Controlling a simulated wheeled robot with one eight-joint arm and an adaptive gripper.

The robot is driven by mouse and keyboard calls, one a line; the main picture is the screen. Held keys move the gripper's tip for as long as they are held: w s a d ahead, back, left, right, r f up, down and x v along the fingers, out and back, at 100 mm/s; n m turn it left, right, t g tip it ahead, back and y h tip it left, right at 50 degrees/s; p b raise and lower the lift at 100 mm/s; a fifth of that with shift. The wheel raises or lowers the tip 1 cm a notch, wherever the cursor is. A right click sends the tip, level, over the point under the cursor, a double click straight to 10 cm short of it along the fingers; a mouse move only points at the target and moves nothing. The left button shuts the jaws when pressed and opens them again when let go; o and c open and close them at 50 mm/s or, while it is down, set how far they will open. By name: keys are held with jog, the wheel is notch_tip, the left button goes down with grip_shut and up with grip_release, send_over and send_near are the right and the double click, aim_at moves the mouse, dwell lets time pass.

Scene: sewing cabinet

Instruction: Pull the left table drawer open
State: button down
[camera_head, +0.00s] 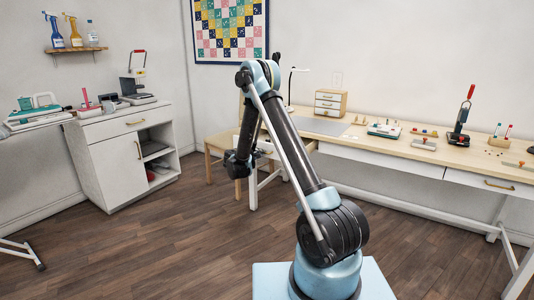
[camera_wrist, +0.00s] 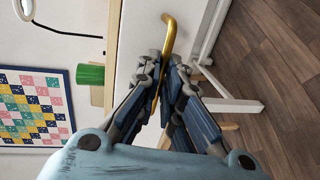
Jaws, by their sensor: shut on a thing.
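In the wrist view, my gripper (camera_wrist: 163,66) is closed around a gold bar handle (camera_wrist: 168,36). The bent end of the handle sticks out past the fingertips. The handle is on a white drawer front (camera_wrist: 130,45) under the wooden tabletop edge. In the head view, the wooden sewing table (camera_head: 340,132) runs along the back wall. My arm covers much of its left end, so the fingers and the held handle do not show clearly there. I cannot tell how far the held drawer stands out.
A right drawer with a gold handle (camera_head: 500,185) is shut. A wooden stool (camera_head: 218,142) stands by the table's left end. A white cabinet (camera_head: 118,160) is at the left. The wooden floor (camera_head: 160,245) between cabinet and my base is clear.

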jog(key=shift+s+a, duration=1)
jog(key=shift+a, duration=0.2)
jog(key=c, duration=1.8)
grip_release()
jog(key=shift+f, duration=0.1)
jog(key=shift+d, duration=0.2)
jog(key=v, duration=1.2)
jog(key=shift+d, duration=0.1)
